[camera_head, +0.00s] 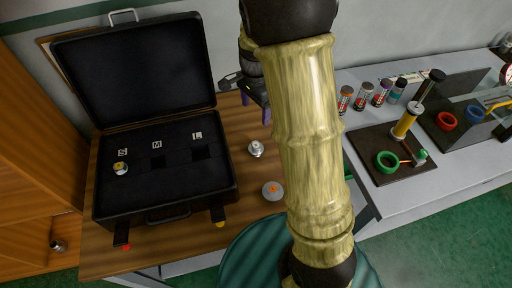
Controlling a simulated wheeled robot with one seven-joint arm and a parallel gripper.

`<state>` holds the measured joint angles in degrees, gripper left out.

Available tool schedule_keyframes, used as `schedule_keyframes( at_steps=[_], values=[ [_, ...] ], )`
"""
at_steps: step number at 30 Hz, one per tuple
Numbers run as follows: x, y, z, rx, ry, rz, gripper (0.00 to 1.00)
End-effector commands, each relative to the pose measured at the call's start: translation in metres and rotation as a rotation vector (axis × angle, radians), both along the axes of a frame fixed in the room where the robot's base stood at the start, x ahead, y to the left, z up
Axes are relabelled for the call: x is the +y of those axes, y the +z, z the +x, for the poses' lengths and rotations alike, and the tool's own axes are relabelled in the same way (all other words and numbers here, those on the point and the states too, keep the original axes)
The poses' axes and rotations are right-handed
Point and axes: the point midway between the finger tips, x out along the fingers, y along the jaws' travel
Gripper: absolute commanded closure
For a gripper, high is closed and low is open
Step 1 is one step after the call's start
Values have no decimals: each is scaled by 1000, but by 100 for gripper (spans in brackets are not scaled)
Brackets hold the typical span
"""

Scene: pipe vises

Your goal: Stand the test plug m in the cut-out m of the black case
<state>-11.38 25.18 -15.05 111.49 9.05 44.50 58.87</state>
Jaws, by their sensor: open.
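The black case (215,190) stands open on the wooden table at the left, its lid tilted back. Its panel carries the labels S, M and L. The cut-out m (157,162) under the M label is dark and empty, as is the cut-out under L (202,152). A plug with a yellow top (121,168) stands under S. Two plugs are on the table right of the case: a silver one (256,149) and a wider grey one with an orange spot (272,190). I cannot read which is m. My gripper (256,107) is open, with purple fingertips, above the table behind the silver plug.
The wooden table (180,257) has bare wood around the two plugs. A grey bench (350,92) at the right holds several small jars (362,95), a dark board with a green ring (386,162) and a yellow cylinder (405,122). My arm hides the middle.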

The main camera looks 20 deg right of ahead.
Motion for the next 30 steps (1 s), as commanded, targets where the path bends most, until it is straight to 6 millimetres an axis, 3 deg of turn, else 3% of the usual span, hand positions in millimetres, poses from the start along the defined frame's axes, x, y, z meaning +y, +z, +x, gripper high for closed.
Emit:
schedule_keyframes(
  at_steps=[7, 24, 30],
  values=[
    [0, -12, -1, 2, 0, 0, 24],
    [-1, -109, -2, 4, 2, 1, 24],
    [0, -122, -1, -1, 2, 0, 24]
  ],
)
